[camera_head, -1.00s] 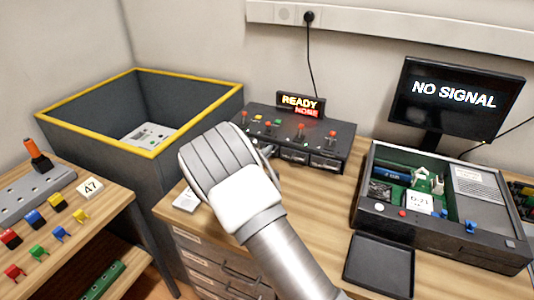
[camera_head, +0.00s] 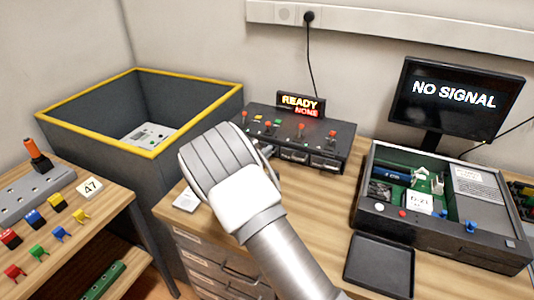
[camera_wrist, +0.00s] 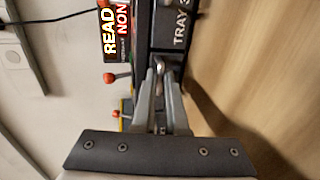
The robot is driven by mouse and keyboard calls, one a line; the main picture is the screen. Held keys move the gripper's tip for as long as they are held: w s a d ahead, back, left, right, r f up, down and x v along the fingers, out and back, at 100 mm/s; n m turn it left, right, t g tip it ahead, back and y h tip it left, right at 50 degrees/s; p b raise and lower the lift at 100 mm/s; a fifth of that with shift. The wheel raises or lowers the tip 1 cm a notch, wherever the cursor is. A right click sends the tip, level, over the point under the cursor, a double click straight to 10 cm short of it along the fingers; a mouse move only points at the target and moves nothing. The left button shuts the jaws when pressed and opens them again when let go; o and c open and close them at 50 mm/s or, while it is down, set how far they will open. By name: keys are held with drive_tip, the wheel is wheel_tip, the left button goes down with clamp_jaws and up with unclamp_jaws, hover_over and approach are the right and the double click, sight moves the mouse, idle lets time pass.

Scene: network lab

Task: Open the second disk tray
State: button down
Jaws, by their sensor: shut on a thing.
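The dark disk unit (camera_head: 340,142) stands at the back of the wooden bench, with a row of trays along its front and small coloured knobs on top. In the wrist view, a tray labelled TRAY 3 (camera_wrist: 182,22) lies just past my fingers. My gripper (camera_wrist: 160,90) is shut on a metal tray handle (camera_wrist: 159,68) beside it. The label of the gripped tray is hidden by my fingers. In the head view my wrist covers the left part of the unit's front, and my gripper (camera_head: 267,152) shows only partly at its edge. I see no clear gap at the gripped tray.
A sign (camera_head: 300,105) on the unit reads READY and NONE. An open computer case (camera_head: 440,244) and a black tray (camera_head: 380,264) are on the right. A yellow-rimmed bin (camera_head: 100,140) stands at the left. The monitor (camera_head: 455,98) reads NO SIGNAL.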

idle(0.4)
drive_tip(key=s+a+b, duration=0.1)
drive_tip(key=s, duration=0.3)
drive_tip(key=s+a+b, duration=0.1)
drive_tip(key=s+a, duration=0.1)
drive_tip(key=s, duration=0.2)
drive_tip(key=s+a+b, duration=0.1)
drive_tip(key=s, duration=0.2)
drive_tip(key=shift+s+a+f+b, duration=0.1)
drive_tip(key=shift+s+a+b, duration=0.1)
drive_tip(key=shift+s+b, duration=0.2)
drive_tip(key=shift+s+a, duration=0.15)
drive_tip(key=shift+s, duration=0.35)
drive_tip(key=c, duration=1)
unclamp_jaws()
drive_tip(key=p+v, duration=0.2)
drive_tip(key=v, duration=1.5)
drive_tip(key=shift+s, duration=0.15)
